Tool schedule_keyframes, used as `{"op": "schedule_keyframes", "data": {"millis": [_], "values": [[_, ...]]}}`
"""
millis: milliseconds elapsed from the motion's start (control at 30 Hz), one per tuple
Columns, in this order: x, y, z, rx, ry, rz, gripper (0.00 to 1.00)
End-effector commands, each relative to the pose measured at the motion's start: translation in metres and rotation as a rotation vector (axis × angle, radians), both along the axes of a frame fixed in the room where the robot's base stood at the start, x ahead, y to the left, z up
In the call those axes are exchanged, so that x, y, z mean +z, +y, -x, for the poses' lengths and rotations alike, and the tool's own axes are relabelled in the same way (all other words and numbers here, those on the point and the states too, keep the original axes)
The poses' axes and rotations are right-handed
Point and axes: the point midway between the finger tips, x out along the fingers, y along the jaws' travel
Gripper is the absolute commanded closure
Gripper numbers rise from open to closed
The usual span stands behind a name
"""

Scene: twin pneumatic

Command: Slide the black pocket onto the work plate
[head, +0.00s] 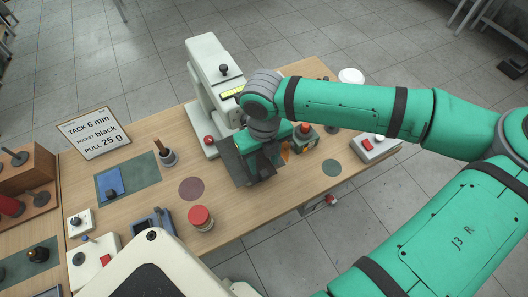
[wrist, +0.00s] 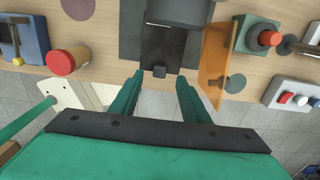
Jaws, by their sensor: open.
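The black pocket (wrist: 162,50) looks like the flat black piece with a small upright block at its near edge, in the wrist view. It lies over the dark grey work plate (wrist: 130,42), whose left part shows beside it. I cannot tell whether the pocket is fully seated. The plate also shows in the head view (head: 229,164) in front of the cream machine. My gripper (wrist: 159,80) is open, with one fingertip on each side of the small block and visible gaps. In the head view my arm's end hides much of the pocket.
The cream machine (head: 203,68) stands behind the plate. An orange panel (wrist: 213,62) rises close to the right of my fingers. A red-capped jar (head: 201,218) stands to the left. A blue piece (head: 109,181) lies on a green mat. A red-and-white switch box (head: 375,147) is at right.

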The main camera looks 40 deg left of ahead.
Motion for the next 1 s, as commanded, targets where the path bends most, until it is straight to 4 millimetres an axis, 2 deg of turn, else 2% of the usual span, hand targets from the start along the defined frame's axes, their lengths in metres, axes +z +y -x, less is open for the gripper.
{"op": "schedule_keyframes", "data": {"millis": [100,333,500,800,967,1000], "values": [[-0.02,0.0,0.0,-0.002,0.002,0.001,0.58],[-0.047,-0.001,0.0,-0.003,0.002,-0.001,0.58],[-0.054,-0.001,-0.001,-0.002,0.0,-0.001,0.58],[-0.055,-0.001,-0.001,-0.004,0.0,-0.001,0.58],[-0.055,-0.001,-0.001,-0.005,0.0,-0.001,0.96],[-0.055,-0.001,-0.001,-0.004,0.0,-0.001,1.0]]}}
